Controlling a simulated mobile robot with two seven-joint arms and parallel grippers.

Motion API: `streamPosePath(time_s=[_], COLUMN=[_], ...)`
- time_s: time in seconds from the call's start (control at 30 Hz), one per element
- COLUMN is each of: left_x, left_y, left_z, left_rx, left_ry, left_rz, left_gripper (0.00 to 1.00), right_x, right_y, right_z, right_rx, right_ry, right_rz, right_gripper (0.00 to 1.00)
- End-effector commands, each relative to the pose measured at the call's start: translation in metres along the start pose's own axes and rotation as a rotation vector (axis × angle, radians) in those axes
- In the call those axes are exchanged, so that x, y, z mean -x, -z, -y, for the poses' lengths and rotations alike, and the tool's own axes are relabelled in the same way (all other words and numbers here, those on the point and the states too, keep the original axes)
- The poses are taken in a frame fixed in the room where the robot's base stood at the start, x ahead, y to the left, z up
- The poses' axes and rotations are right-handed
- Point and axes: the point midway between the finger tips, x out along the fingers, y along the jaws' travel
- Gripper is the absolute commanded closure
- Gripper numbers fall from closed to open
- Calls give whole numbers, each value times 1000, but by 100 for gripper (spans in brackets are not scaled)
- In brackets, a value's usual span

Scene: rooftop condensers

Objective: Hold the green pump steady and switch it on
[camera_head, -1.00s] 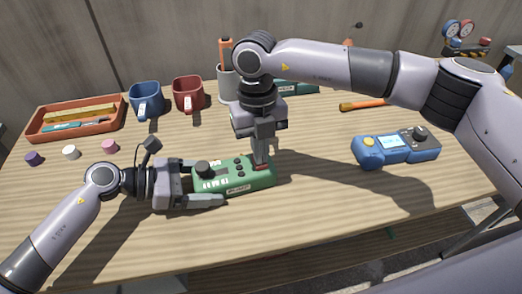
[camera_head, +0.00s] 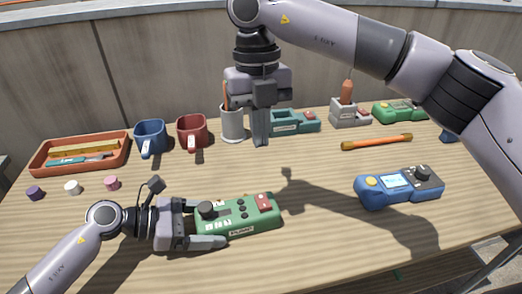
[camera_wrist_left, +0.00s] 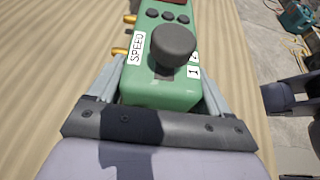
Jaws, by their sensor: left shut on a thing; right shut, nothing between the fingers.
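The green pump (camera_head: 238,217) lies on the wooden table at centre front, with a dark knob, several small dark buttons, a red switch (camera_head: 264,201) at its right end and a label on its front side. My left gripper (camera_head: 207,222) is shut on the pump's left end, one finger on each side. In the left wrist view the pump (camera_wrist_left: 160,93) sits between the fingers, with a "SPEED" label and the large knob (camera_wrist_left: 174,45); the red part is cut off at the top. My right gripper (camera_head: 260,142) is shut and empty, pointing down in the air, clear of the pump.
A blue meter (camera_head: 398,188) lies at right. An orange-handled tool (camera_head: 376,142), teal device (camera_head: 294,122), grey holder (camera_head: 349,113) and another green device (camera_head: 399,111) are behind. Small caps (camera_head: 72,187) lie at left.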

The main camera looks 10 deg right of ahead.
Motion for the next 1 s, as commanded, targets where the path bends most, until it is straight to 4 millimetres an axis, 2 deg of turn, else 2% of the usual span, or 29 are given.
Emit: streamPosePath(time_s=[0.17, 0.47, 0.7, 1.0], left_x=[1, 1, 1, 1], left_y=[0, 0, 0, 0], left_z=[-1, -1, -1, -1], left_rx=[0, 1, 1, 1], left_ry=[-3, -4, -4, -3], left_rz=[0, 0, -1, -1], left_gripper=[77, 77, 77, 77], right_x=[7, 7, 8, 5], right_y=[0, 1, 12, 12], right_z=[0, 0, 4, 3], right_rx=[0, 1, 3, 4], right_ry=[0, 0, -4, -4], right_rz=[0, 1, -4, -6], right_gripper=[100, 100, 100, 100])
